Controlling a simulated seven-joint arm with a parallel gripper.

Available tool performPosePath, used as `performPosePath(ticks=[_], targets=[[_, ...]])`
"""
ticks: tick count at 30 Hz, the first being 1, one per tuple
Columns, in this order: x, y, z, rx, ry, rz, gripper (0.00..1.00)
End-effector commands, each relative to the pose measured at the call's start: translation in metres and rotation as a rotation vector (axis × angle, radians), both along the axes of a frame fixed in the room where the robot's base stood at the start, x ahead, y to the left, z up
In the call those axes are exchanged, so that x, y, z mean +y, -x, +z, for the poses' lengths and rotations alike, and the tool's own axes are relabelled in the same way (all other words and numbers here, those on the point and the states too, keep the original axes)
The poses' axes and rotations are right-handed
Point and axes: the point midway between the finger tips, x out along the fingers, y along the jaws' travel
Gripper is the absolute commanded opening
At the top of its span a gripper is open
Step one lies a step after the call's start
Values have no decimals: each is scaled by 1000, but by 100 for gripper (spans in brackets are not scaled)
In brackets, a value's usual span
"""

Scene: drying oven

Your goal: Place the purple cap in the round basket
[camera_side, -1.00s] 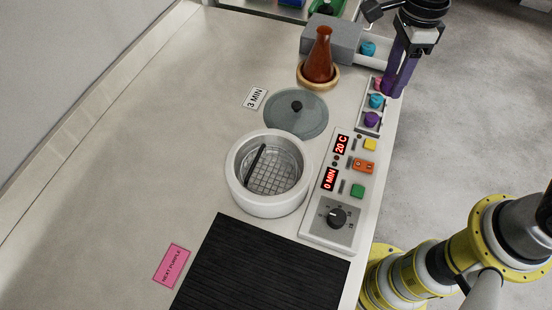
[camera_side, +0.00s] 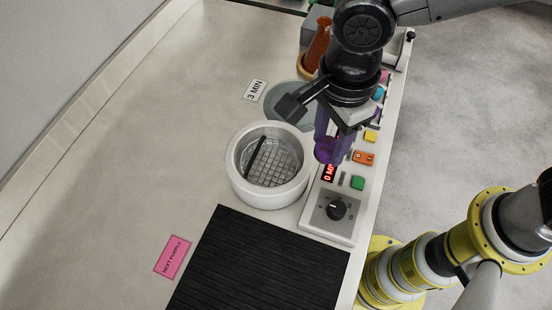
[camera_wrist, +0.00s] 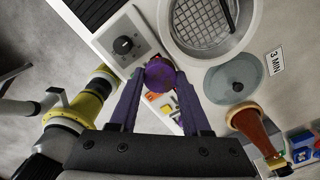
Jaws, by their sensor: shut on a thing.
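My gripper (camera_side: 330,145) has purple fingers and is shut on the purple cap (camera_side: 325,153), held above the control panel just right of the round white pot. In the wrist view the cap (camera_wrist: 159,74) sits between the fingertips. The round wire basket (camera_side: 273,170) with a dark handle (camera_side: 256,156) sits inside the white pot (camera_side: 240,184), which is open at the top. In the wrist view the basket mesh (camera_wrist: 205,22) is at the top, beyond and to the right of the cap. The cap is apart from the basket.
The grey lid (camera_side: 285,100) lies behind the pot, partly hidden by my arm. The control panel (camera_side: 318,221) with a knob and coloured buttons is on the right. A brown flask (camera_side: 316,48) stands at the back. A black mat (camera_side: 260,262) lies in front.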

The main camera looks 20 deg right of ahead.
Motion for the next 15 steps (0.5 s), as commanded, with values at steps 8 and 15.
performPosePath(ticks=[8, 15], targets=[[41, -34, -38, 2, 2, -1, 0], [59, -50, -66, 0, 0, -1, 0]])
